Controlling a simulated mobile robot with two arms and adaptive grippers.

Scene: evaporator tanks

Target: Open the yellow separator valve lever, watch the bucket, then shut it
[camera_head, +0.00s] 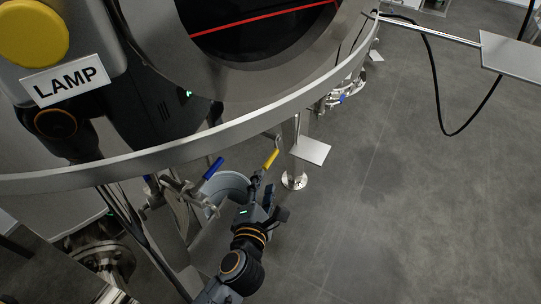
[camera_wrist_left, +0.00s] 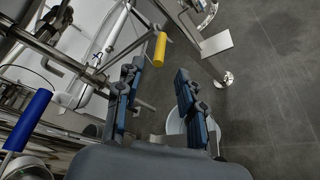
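The yellow valve lever (camera_head: 270,159) slants up below the tank's metal rim; it also shows in the left wrist view (camera_wrist_left: 160,50). My left gripper (camera_head: 268,196) is just below the lever in the head view. In the wrist view its two fingers (camera_wrist_left: 160,70) are apart, with nothing between them. The lever is just beyond the fingertips, nearer the left finger; contact cannot be told. The pale bucket (camera_head: 232,181) stands behind the gripper, partly hidden, and shows between and beside the fingers in the wrist view (camera_wrist_left: 174,125). Its contents cannot be made out. My right gripper is not in view.
A blue lever (camera_head: 213,168) is left of the yellow one, also in the wrist view (camera_wrist_left: 28,118). The tank rim (camera_head: 250,113) curves overhead. A steel leg with a round foot (camera_head: 294,180) stands right of the lever. The floor farther right is clear.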

